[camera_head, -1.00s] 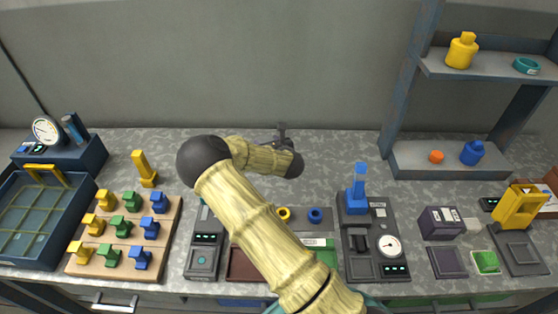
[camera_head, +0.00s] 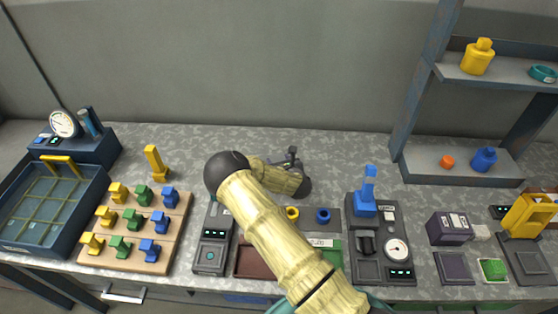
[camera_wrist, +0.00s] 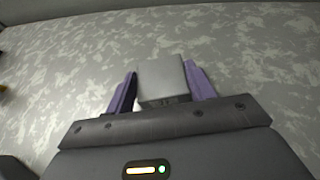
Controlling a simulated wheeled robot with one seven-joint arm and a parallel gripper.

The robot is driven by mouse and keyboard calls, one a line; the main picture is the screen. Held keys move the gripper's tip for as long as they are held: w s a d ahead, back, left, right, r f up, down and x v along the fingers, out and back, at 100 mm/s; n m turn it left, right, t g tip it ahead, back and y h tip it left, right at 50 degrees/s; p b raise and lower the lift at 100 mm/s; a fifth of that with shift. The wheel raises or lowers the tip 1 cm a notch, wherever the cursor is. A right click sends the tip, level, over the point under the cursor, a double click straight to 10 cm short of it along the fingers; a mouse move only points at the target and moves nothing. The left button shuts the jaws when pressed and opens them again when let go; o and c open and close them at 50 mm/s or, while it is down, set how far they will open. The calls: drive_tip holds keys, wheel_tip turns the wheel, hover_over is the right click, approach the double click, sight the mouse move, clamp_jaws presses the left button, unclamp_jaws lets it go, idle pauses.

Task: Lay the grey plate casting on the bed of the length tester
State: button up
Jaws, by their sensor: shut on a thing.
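The grey plate casting (camera_wrist: 161,80) sits between the two purple fingers of my gripper (camera_wrist: 160,88) in the wrist view. The gripper is shut on it, with mottled grey bench top behind. In the head view my arm hides the casting, and the gripper's fingers cannot be made out. I cannot tell for sure which device is the length tester. A dark device with a blue upright part and a round dial (camera_head: 397,251) stands right of my arm. A narrower dark device with a small display (camera_head: 212,248) stands to its left.
A wooden rack of coloured pieces (camera_head: 151,262) and a blue tray (camera_head: 18,226) stand at left. A yellow stand (camera_head: 527,215) and a purple box (camera_head: 448,228) are at right, below a shelf unit (camera_head: 455,165). The bench behind the devices is mostly clear.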

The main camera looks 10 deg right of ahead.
drive_tip(key=shift+f, duration=0.15)
drive_tip(key=o, duration=1.2)
drive_tip(key=shift+s, duration=0.1)
drive_tip(key=b+v, duration=0.2)
drive_tip(key=v, duration=1)
drive_tip(key=shift+a, duration=0.1)
